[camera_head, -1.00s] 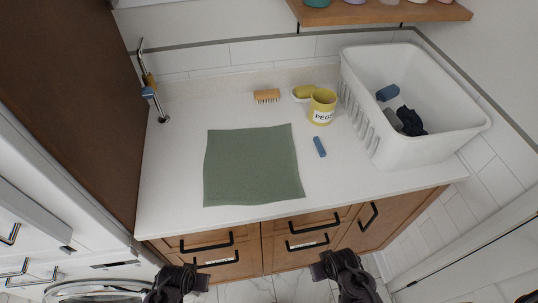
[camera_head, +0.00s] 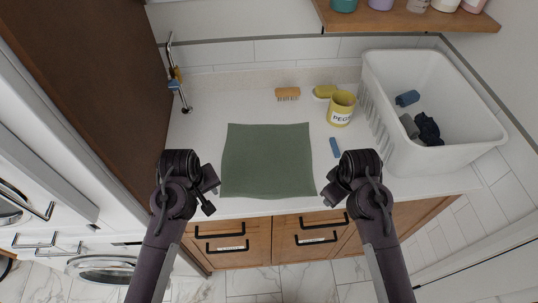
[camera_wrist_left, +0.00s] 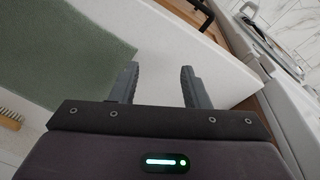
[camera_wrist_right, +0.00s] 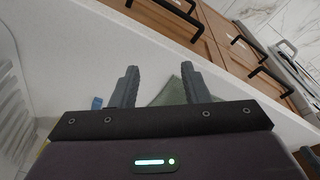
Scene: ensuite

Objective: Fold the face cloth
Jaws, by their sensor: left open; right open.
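The green face cloth (camera_head: 267,160) lies flat and spread out on the white counter, roughly square. It also shows in the left wrist view (camera_wrist_left: 70,48), and a piece of it shows between the fingers in the right wrist view (camera_wrist_right: 172,92). My left gripper (camera_head: 212,192) is open and empty by the cloth's near left corner. My right gripper (camera_head: 327,193) is open and empty by the near right corner. In the wrist views, the left fingers (camera_wrist_left: 158,85) and right fingers (camera_wrist_right: 157,87) stand apart with nothing gripped. I cannot tell whether either touches the cloth.
A blue peg (camera_head: 335,147) lies right of the cloth. Behind are a yellow PEGS cup (camera_head: 341,107), a yellow item (camera_head: 324,91) and a wooden brush (camera_head: 288,94). A white basket (camera_head: 376,115) stands right. A metal stand (camera_head: 177,80) is at back left.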

